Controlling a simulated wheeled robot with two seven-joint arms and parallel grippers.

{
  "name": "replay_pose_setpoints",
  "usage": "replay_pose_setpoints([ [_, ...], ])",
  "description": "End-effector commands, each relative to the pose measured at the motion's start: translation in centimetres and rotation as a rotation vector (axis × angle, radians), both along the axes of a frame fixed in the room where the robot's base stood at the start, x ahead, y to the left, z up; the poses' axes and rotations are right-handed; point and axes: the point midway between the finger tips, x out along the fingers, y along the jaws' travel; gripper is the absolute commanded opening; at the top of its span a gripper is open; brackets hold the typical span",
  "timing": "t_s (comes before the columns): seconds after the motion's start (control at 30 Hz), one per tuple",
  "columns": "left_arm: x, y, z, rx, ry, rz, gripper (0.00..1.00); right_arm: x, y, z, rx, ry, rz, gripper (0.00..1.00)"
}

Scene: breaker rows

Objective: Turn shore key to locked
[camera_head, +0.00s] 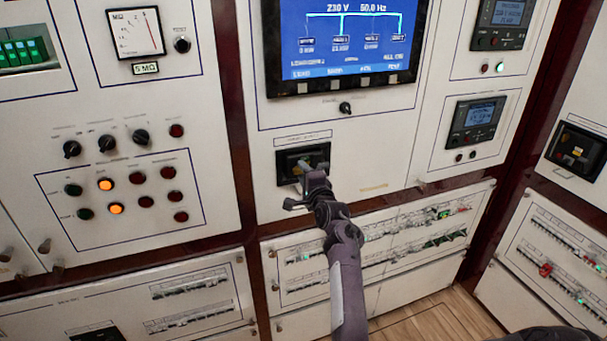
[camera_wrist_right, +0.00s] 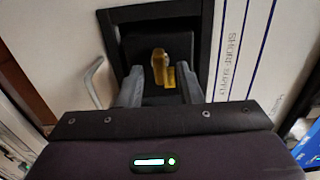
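The shore key (camera_wrist_right: 159,66) is brass-coloured and sits in a black recessed housing, which shows in the right wrist view beside a "SHORE SUPPLY" label (camera_wrist_right: 231,62). In the head view the black housing (camera_head: 288,160) is in the centre panel below the screen, and my gripper partly covers it. My right gripper (camera_wrist_right: 160,88) is open, with one finger on each side of the key and gaps showing between. I cannot tell whether the fingertips reach the key's depth. In the head view the right gripper (camera_head: 312,176) is right at the housing. My left gripper is not in view.
A small black knob (camera_head: 345,108) is above the housing, under the blue screen (camera_head: 345,40). Knobs and lamps (camera_head: 106,184) fill the left panel. Breaker rows (camera_head: 410,245) lie below. Another black housing (camera_head: 575,150) is on the right panel.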

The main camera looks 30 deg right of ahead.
Motion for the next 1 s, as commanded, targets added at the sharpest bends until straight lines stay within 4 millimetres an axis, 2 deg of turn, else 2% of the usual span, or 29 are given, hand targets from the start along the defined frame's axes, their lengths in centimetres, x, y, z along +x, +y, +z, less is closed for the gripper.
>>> replay_pose_setpoints([
  [0.3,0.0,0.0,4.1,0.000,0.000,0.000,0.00,-4.2,1.0,0.5,0.001,0.004,-0.001,0.33],
  [0.5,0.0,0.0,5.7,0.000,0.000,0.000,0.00,-6.7,1.6,0.3,0.002,0.003,-0.001,0.33],
  [0.67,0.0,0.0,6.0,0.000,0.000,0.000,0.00,-7.4,1.8,0.0,0.002,0.001,0.000,0.33],
  [1.0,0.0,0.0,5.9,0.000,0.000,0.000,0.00,-7.4,1.8,-0.1,0.001,0.001,-0.001,0.33],
])
